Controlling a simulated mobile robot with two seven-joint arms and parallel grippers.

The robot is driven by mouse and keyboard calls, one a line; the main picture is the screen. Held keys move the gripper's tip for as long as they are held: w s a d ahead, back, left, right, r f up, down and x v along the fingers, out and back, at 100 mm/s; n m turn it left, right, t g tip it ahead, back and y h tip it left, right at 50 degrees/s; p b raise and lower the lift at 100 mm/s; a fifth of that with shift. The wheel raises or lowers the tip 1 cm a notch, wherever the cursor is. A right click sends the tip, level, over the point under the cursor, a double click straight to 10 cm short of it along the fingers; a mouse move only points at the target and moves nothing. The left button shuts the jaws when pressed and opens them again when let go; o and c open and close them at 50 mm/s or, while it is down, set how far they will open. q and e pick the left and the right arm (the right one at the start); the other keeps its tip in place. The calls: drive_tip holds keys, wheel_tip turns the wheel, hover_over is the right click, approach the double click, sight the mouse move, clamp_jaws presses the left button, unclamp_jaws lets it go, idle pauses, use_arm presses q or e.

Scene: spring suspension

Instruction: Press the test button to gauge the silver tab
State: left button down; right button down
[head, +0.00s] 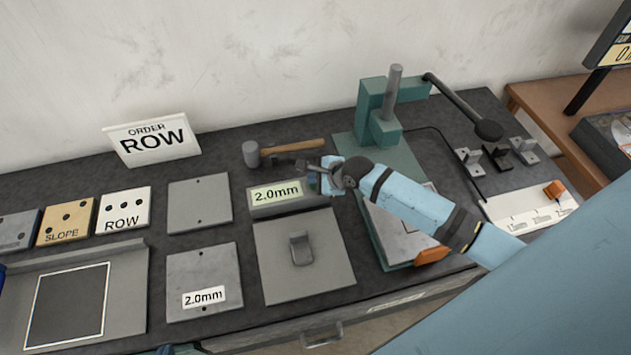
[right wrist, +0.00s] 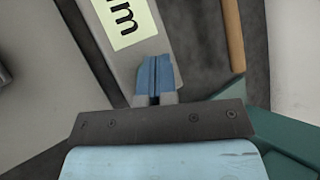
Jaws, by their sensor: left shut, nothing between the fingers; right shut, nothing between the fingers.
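A bent silver tab (head: 301,250) stands on a square grey plate (head: 325,273). Behind that plate is a grey block with a pale green display (head: 277,192) reading "2.0mm"; part of the display also shows in the right wrist view (right wrist: 125,18). My right gripper (head: 316,182) is shut and empty at the block's right end. Its blue fingertips (right wrist: 156,68) are close against that end; I cannot tell whether they touch. No test button can be made out there; the gripper covers that end. My left gripper (head: 180,350) barely shows at the bottom edge, shut and empty.
A hammer (head: 285,150) lies behind the block. A green lever press (head: 383,120) stands to the right, partly behind my right arm. Small upright brackets (head: 470,158) stand further right. Grey plates, one marked "2.0mm" (head: 203,282), and signed tiles (head: 123,210) lie left.

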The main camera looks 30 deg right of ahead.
use_arm(q)
drive_tip(key=shift+s, duration=0.2)
use_arm(e)
drive_tip(key=shift+r, duration=0.9)
use_arm(q)
drive_tip(key=shift+s+a+f, duration=0.2)
drive_tip(key=shift+s+f, duration=0.05)
drive_tip(key=shift+s, duration=0.1)
drive_tip(key=shift+w+r, duration=0.1)
drive_tip(key=shift+w, duration=0.05)
use_arm(e)
drive_tip(key=shift+r, duration=0.75)
wheel_tip(320, 180, up, 2)
drive_tip(key=shift+r, duration=0.7)
use_arm(q)
drive_tip(key=shift+d, duration=0.15)
